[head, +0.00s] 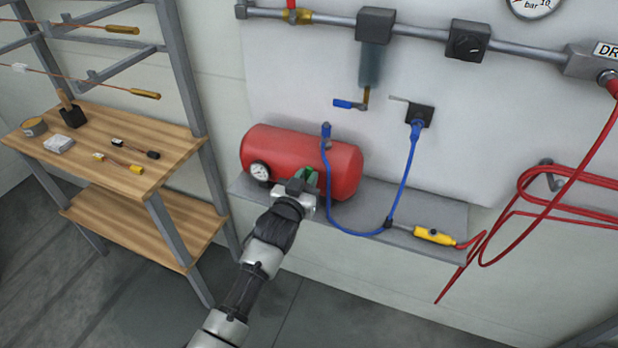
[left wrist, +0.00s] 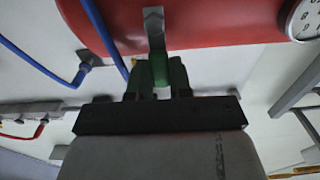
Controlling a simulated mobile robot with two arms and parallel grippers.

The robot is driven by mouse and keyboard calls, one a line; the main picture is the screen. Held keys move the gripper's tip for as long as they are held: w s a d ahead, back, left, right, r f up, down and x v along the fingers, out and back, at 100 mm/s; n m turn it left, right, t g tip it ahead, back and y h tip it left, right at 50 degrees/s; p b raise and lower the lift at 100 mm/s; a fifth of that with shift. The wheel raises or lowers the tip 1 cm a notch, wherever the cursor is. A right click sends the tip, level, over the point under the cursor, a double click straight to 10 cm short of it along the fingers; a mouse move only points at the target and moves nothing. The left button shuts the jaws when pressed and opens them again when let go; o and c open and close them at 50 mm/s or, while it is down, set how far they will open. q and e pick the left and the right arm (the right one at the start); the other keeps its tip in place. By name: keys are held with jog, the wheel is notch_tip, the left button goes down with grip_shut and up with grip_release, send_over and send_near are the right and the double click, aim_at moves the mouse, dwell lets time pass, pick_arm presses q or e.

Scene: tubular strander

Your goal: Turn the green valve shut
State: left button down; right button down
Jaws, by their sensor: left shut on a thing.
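The green valve (head: 310,176) sits at the front of the red tank (head: 338,168), which lies on a grey wall shelf. My left gripper (head: 300,190) is at the valve, shut on it, and hides most of it in the head view. In the left wrist view the green valve (left wrist: 161,70) shows between the fingers of my left gripper (left wrist: 158,84), just below a grey metal stem on the red tank (left wrist: 215,25). How far the valve is turned cannot be told. My right gripper is not in view.
A blue hose (head: 401,180) runs from the tank over the shelf (head: 440,213) to the wall. A yellow tool (head: 434,236) and red hose (head: 540,180) are at the right. A wooden workbench (head: 110,128) with small tools stands left. A gauge (head: 260,171) is on the tank's left end.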

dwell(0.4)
pick_arm(q)
jog(key=c, duration=1)
grip_release()
jog(key=shift+a, duration=0.1)
jog(key=b+v, duration=0.1)
jog(key=v, duration=0.9)
jog(key=shift+s+a, duration=0.1)
jog(key=shift+s, duration=0.3)
